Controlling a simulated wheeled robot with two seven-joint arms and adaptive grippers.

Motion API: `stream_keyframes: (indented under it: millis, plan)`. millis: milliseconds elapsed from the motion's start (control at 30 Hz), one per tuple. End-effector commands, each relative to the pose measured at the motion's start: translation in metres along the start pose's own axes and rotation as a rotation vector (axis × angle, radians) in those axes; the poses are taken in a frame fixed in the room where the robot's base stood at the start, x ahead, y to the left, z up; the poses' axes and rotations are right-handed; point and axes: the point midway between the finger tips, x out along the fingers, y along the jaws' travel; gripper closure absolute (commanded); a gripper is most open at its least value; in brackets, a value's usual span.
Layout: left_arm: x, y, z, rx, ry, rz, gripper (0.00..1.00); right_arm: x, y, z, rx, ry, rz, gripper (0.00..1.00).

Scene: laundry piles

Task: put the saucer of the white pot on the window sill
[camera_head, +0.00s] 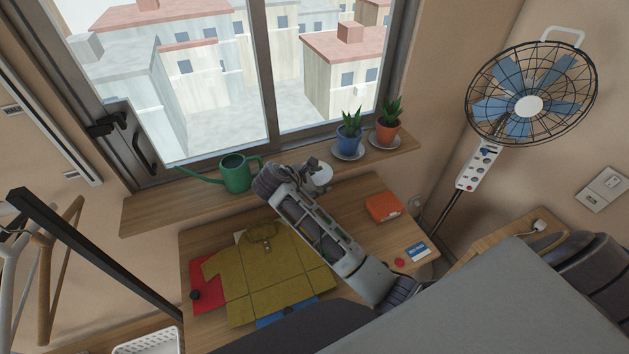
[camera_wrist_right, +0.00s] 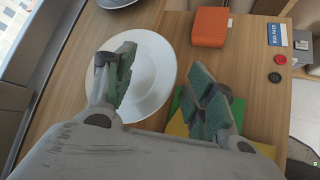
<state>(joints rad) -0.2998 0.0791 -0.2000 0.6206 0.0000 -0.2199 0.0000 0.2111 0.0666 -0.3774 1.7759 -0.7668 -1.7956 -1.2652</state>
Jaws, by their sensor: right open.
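The white saucer (camera_wrist_right: 150,72) lies flat on the window sill (camera_head: 160,212), near its front edge, with nothing on it. In the head view the saucer (camera_head: 323,177) shows only partly behind my right gripper (camera_head: 314,178). In the right wrist view my right gripper (camera_wrist_right: 165,88) is open. One finger is over the saucer and the other is past its right rim, above the desk side. I cannot tell whether a finger touches the saucer. No white pot shows in either view. My left gripper is not in view.
A green watering can (camera_head: 236,173) stands left on the sill. A blue pot (camera_head: 349,139) and an orange pot (camera_head: 387,131) stand on saucers to the right. The desk below holds a folded yellow shirt (camera_head: 262,273) and an orange box (camera_head: 383,207). A fan (camera_head: 529,105) stands right.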

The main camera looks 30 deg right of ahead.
Motion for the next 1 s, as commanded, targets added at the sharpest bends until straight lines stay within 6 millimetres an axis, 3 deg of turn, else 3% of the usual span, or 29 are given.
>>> stream_keyframes:
  millis: [267, 700, 1000]
  plan:
    - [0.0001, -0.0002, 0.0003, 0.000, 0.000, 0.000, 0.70, 0.0007, 0.0000, -0.0001, 0.000, 0.000, 0.000, 0.45]
    - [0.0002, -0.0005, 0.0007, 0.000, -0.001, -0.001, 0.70, 0.0007, -0.0006, -0.0008, -0.002, 0.001, -0.001, 1.00]
    - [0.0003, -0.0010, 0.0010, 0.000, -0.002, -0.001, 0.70, 0.0017, -0.0025, -0.0025, -0.007, 0.002, -0.005, 1.00]
